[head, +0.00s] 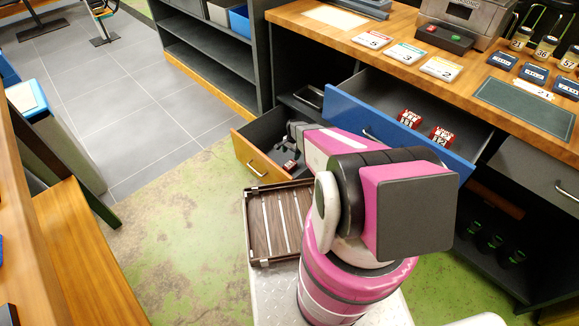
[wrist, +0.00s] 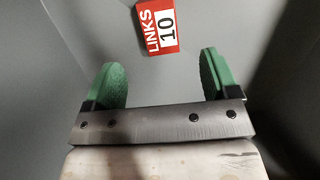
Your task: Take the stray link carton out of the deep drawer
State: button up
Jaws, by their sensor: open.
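The stray link carton (wrist: 162,27) is small and red with a white label reading "LINKS 10". It lies on the grey floor of the open yellow-front deep drawer (head: 254,158), and in the head view it shows as a small red patch (head: 289,165). My gripper (wrist: 161,66) is open with its green pads apart and nothing between them. It points down into the drawer; in the wrist view the carton shows beyond the fingertips, near the gap between them. In the head view my arm partly hides the drawer's inside.
An open blue-front drawer (head: 382,122) to the right holds two red link cartons (head: 409,118), (head: 441,136). A wooden slatted tray (head: 259,228) sits in front, beside my arm. The wooden counter (head: 395,52) runs above the drawers. Green floor lies open to the left.

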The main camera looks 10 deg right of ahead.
aim_at(290, 164)
jog(key=f, duration=0.9)
jog(key=shift+s+a+f, duration=0.35)
jog(key=shift+a, duration=0.05)
jog(key=c, duration=1)
